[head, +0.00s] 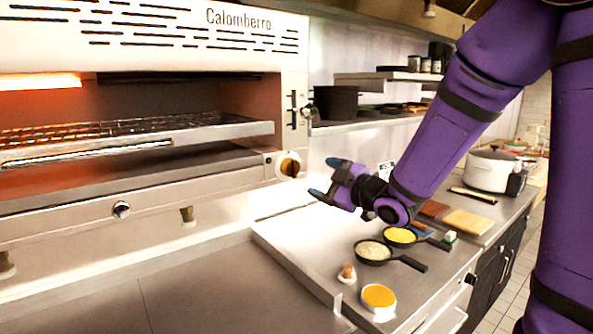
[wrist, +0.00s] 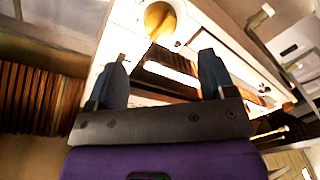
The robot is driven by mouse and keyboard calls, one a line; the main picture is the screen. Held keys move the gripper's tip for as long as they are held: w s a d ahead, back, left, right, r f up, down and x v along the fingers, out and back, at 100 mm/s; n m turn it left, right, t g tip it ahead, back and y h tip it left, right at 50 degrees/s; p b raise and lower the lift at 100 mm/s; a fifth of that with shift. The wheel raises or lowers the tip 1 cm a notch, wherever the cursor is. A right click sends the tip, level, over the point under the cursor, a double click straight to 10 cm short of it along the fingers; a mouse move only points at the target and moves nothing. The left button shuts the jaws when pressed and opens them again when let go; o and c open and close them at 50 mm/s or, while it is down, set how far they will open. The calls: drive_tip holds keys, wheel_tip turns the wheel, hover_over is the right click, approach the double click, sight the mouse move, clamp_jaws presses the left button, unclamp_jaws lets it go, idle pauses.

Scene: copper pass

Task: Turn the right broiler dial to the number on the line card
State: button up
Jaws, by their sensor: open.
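The right broiler dial (head: 289,166), round and brass-coloured with a dark part, is on the right end of the broiler's front. It also appears at the top of the wrist view (wrist: 160,18), beyond the fingers. Its setting cannot be read. My gripper (head: 324,178) is open and empty, just right of the dial and apart from it. In the wrist view my gripper (wrist: 163,56) has its two dark fingers spread wide, with the dial ahead between their lines. A small white card with blue marks (head: 386,168), perhaps the line card, stands behind my arm, partly hidden; its number is unreadable.
The broiler (head: 200,195) has a glowing interior and a round knob (head: 121,210) on its lower front. Two small pans (head: 373,251) (head: 400,236), an orange-topped dish (head: 379,297) and a white pot (head: 492,169) stand on the right counter. The left counter is clear.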

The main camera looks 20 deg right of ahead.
sight(297, 171)
drive_tip(key=x, duration=0.9)
drive_tip(key=shift+w+a, duration=0.15)
drive_tip(key=shift+w, duration=0.05)
drive_tip(key=shift+c, duration=0.3)
drive_tip(key=c, duration=0.9)
drive_tip(key=shift+o, duration=0.2)
drive_tip(key=shift+f, duration=0.1)
drive_tip(key=shift+m, duration=0.3)
drive_tip(key=m, duration=0.4)
drive_tip(key=shift+f+m, duration=0.1)
drive_tip(key=shift+m, duration=0.2)
drive_tip(key=shift+a+m+t, duration=0.1)
drive_tip(key=shift+m+t, duration=0.4)
drive_tip(key=shift+m, duration=2)
